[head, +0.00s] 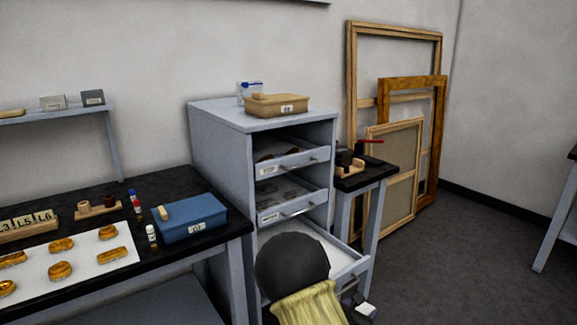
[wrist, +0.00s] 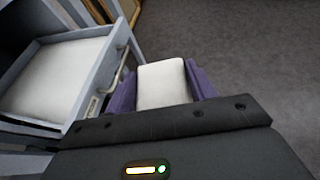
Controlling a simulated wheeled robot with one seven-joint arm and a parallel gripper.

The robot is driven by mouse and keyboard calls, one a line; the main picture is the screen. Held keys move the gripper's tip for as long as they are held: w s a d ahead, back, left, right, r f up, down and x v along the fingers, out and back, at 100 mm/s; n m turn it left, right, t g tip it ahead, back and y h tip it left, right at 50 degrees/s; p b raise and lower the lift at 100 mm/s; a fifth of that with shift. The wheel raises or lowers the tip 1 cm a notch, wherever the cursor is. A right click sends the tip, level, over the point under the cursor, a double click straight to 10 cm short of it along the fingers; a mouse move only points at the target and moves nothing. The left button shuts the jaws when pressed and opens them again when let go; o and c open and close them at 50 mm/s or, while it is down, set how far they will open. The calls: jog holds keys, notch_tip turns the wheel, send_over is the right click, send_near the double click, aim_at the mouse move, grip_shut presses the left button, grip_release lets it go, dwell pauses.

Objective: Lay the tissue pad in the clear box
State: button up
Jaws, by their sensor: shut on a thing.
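My gripper (wrist: 160,92) is shut on the white tissue pad (wrist: 163,84), with its purple fingers on either side of it. The pad is held over the dark floor, to the right of an open drawer, in the wrist view. In the head view a small white piece of the pad (head: 367,311) shows at the bottom, beside my arm. What looks like the clear box (head: 242,93), with something blue at its top, stands on the grey cabinet, behind a tan box. Its inside cannot be made out.
The grey cabinet (head: 222,113) has several open drawers; the lowest drawer (wrist: 98,92) is white inside. A tan box (head: 277,107) is on top. The black table (head: 100,200) at left holds a blue box (head: 190,220) and gilt pieces. Frames lean behind a small table.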

jog(key=shift+s+a+f+n+t+y, duration=0.2)
jog(key=shift+a+f+n+t+y, duration=0.25)
jog(key=shift+f+n+y, duration=0.2)
jog(key=s+a+f+n+t+y, duration=0.1)
jog(key=a+f+n+t+y, duration=0.1)
jog(key=a+f+n+y, duration=0.15)
jog(key=s+r+m+g+h+p, duration=0.2)
jog(key=r+p, duration=0.6)
jog(key=p, duration=0.5)
jog(key=s+r+m+g+h+p, duration=0.3)
jog(key=r+p, duration=0.6)
jog(key=p, duration=0.4)
jog(key=s+m+h, duration=0.1)
jog(key=s+m, duration=0.1)
jog(key=s, duration=0.1)
jog(key=shift+r+h, duration=0.3)
jog(key=shift+h, duration=0.1)
jog(key=shift+s, duration=0.1)
jog(key=shift+d, duration=0.1)
notch_tip(320, 180, down, 11)
jog(key=n+t+y, duration=0.5)
jog(key=n+y, duration=0.5)
jog(key=shift+r, duration=0.2)
